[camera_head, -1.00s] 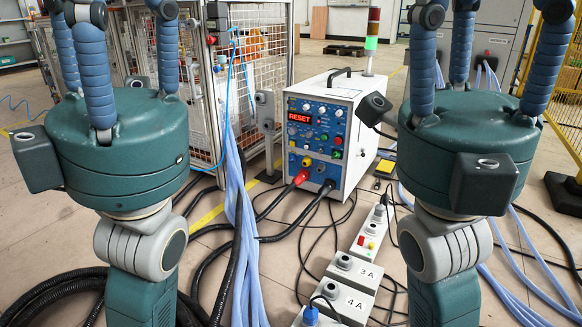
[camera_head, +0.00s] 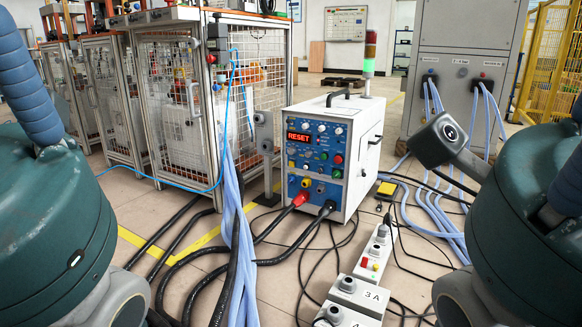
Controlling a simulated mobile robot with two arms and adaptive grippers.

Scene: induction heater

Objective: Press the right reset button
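The blue front panel of the white heater box (camera_head: 368,135) faces me, with a red lit display (camera_head: 299,137) reading RESET. A red button (camera_head: 338,159) and a green button (camera_head: 337,173) sit at the panel's right side, among several small knobs. Labels are too small to read, so I cannot tell which is the right reset button.
Black hoses and blue cables (camera_head: 232,215) cross the floor in front of the heater. Grey boxes, one marked 3A (camera_head: 358,294), stand at the lower middle. A mesh cage (camera_head: 175,90) is at left, and a grey cabinet (camera_head: 466,50) stands at back right.

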